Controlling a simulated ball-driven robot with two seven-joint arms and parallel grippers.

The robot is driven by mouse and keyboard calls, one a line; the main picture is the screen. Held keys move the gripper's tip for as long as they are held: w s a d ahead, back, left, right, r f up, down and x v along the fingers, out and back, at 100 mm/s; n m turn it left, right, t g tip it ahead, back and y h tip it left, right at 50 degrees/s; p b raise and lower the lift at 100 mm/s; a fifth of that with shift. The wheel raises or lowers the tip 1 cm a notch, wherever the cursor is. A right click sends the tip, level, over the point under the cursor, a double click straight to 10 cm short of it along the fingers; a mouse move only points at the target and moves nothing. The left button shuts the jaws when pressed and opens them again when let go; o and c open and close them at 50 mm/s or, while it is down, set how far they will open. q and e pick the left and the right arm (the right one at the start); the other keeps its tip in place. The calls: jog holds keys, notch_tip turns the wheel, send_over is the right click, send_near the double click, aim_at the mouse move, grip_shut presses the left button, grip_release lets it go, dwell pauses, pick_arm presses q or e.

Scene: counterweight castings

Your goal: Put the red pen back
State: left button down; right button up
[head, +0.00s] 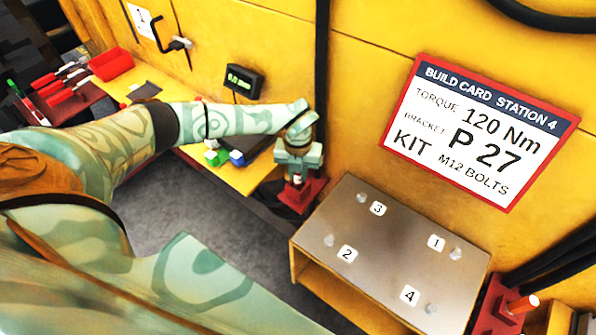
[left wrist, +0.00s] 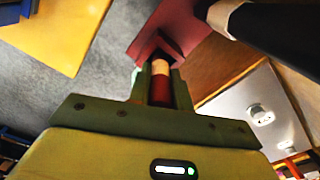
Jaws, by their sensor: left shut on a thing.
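My left gripper (head: 298,170) is at the end of my outstretched left arm, close above a red stand (head: 303,198) beside the metal-topped box. In the left wrist view the gripper (left wrist: 161,78) is shut on the red pen (left wrist: 160,90), a red cylinder with a cream band, between its fingers. The pen points toward the red stand (left wrist: 178,22), with a dark part at its far end. Whether its tip touches or enters the stand cannot be told. In the head view the gripper mostly hides the pen. My right gripper is not in view.
The metal-topped box (head: 390,250) with numbered bolts stands to the right. A second red stand (head: 492,308) with an orange cylinder is at lower right. A yellow bench (head: 238,180) holds small blocks. The yellow wall with a build card (head: 485,130) is close behind.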

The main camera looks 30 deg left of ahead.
pick_arm(q)
jog(key=shift+f, duration=0.2)
jog(key=c, duration=1.2)
grip_release()
notch_tip(320, 180, up, 23)
jog(key=p, duration=0.8)
jog(key=shift+r, duration=0.15)
